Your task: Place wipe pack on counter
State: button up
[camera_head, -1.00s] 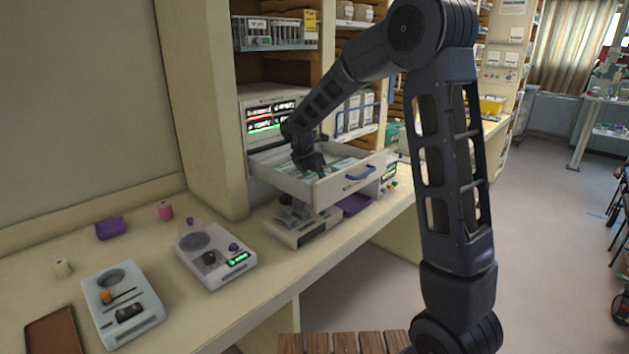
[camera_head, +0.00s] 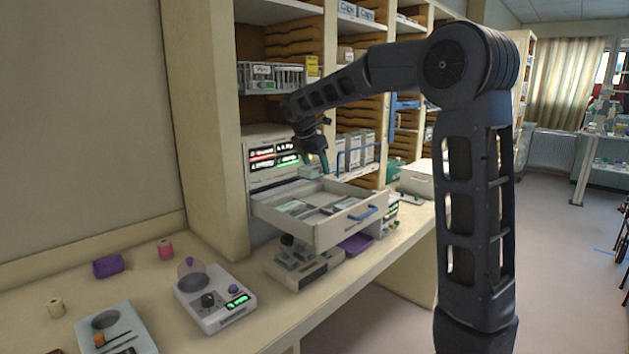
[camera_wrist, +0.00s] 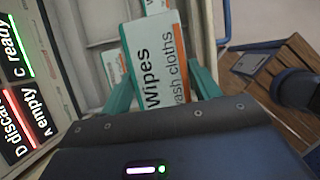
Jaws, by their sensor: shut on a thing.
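In the wrist view a white wipe pack (camera_wrist: 155,66) with an orange stripe and the words "Wipes" and "ash cloths" sits between the teal fingers of my gripper (camera_wrist: 162,85). My gripper is shut on it. In the head view my gripper (camera_head: 318,158) is above the open drawer (camera_head: 335,232), and the pack (camera_head: 311,171) shows small and pale at its fingers. The counter (camera_head: 262,318) runs below the drawer, along the wall. More packs lie in the drawer's compartments.
Devices stand on the counter: a grey one with a green display (camera_head: 215,300) and one under the drawer (camera_head: 303,268). A purple tray (camera_head: 108,265) and a pink spool (camera_head: 165,249) are at the back left. Bare counter shows between and before them. Shelves rise behind the drawer.

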jog(key=shift+r, duration=0.55)
jog(key=shift+a+r, duration=0.1)
jog(key=shift+a, duration=0.15)
jog(key=s+a+r+n+y, duration=0.1)
jog(key=s+a+r+n, duration=0.1)
jog(key=a, duration=0.9)
jog(key=s+a+r+n+t, duration=0.1)
jog(key=s+a+n, duration=0.1)
jog(key=a, duration=0.9)
jog(key=s+a+r+n+y, duration=0.1)
jog(key=s+a+r+n, duration=0.1)
jog(key=a, duration=0.8)
jog(key=s+a+f+n+y, duration=0.1)
jog(key=s+a+f, duration=0.1)
jog(key=a+f, duration=1)
jog(key=s+a+f+n, duration=0.2)
jog(key=s+a+f, duration=0.1)
jog(key=a+f, duration=0.95)
jog(key=f, duration=0.4)
jog(key=a+f, duration=0.1)
jog(key=f, duration=0.8)
jog(key=shift+a+f, duration=0.15)
jog(key=shift+a, duration=0.2)
jog(key=shift+f, duration=2.5)
jog(key=shift+f, duration=0.1)
